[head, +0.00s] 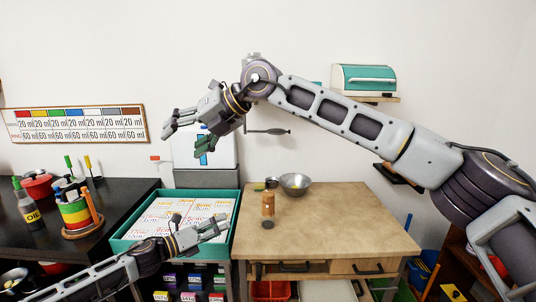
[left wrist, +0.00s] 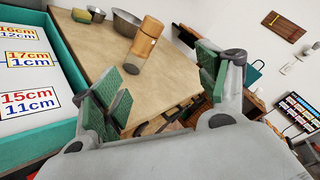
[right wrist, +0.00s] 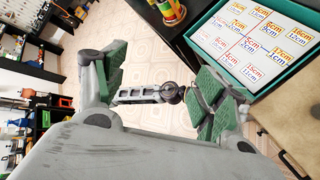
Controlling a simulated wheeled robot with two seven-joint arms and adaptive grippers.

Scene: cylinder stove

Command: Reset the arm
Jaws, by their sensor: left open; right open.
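My left gripper (head: 206,232) reaches in from the lower left and hangs over the card tray. Its jaws also show in the left wrist view (left wrist: 165,92), open and empty, with green pads. My right gripper (head: 184,142) is raised high in front of the wall, its arm crossing from the right. The right wrist view (right wrist: 162,88) shows its jaws open, with nothing held; part of my other arm shows beyond them.
The green-rimmed tray (head: 116,243) holds size-labelled cards. The wooden table (head: 345,225) bears a wooden cylinder (head: 268,200) and a metal bowl (head: 295,183); its front right is clear. An oil bottle (head: 27,210) and striped ring stack (head: 75,213) stand on the black counter (head: 125,200).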

